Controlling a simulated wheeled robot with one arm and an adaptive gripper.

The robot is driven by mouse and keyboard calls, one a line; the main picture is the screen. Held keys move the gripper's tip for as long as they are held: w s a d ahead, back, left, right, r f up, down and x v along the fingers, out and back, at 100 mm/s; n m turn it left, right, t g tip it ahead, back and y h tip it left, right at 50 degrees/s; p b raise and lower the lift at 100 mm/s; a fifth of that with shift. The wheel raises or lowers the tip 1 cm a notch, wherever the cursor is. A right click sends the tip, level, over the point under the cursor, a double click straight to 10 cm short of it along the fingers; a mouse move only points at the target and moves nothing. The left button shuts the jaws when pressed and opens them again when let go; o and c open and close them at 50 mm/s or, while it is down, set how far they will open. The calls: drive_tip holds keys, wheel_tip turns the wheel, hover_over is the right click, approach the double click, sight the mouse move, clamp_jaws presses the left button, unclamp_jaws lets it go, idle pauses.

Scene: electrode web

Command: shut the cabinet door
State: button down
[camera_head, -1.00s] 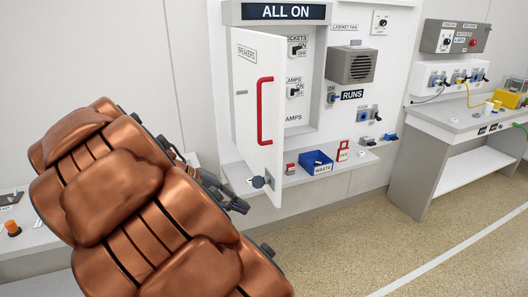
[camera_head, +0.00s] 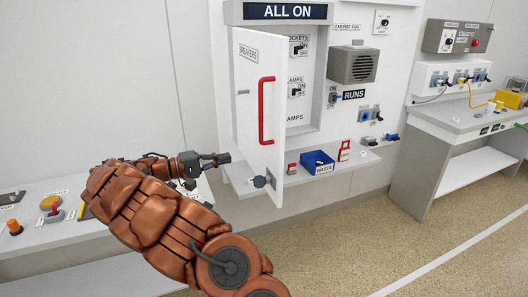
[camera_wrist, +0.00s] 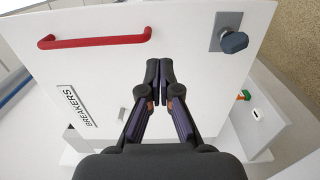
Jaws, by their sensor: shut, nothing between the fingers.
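The white cabinet door (camera_head: 254,135) labelled BREAKERS stands open, swung outward from the cabinet. It has a red bar handle (camera_head: 265,110) and a dark knob (camera_head: 260,182) near its lower edge. In the wrist view the door (camera_wrist: 200,95) fills most of the picture, with the red handle (camera_wrist: 95,38) at upper left and the knob (camera_wrist: 232,42) at upper right. My gripper (camera_head: 222,159) is shut and empty, left of the door's lower part. In the wrist view my gripper's fingertips (camera_wrist: 159,68) meet in front of the door; whether they touch it I cannot tell.
Inside the cabinet are breaker switches (camera_head: 298,89). A bench (camera_head: 465,120) stands at the right, and a counter (camera_head: 75,225) with knobs lies at the left.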

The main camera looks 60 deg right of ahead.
sight(274, 149)
drive_tip(key=p+x, duration=0.4)
drive_tip(key=x, duration=0.8)
drive_tip(key=shift+s+d, duration=0.15)
drive_tip(key=shift+d, duration=0.15)
drive_tip(key=shift+s+d+p, duration=0.35)
drive_tip(key=shift+d+p, duration=0.05)
drive_tip(key=shift+d, duration=0.15)
drive_tip(key=shift+f, duration=0.1)
drive_tip(key=shift+d, duration=0.1)
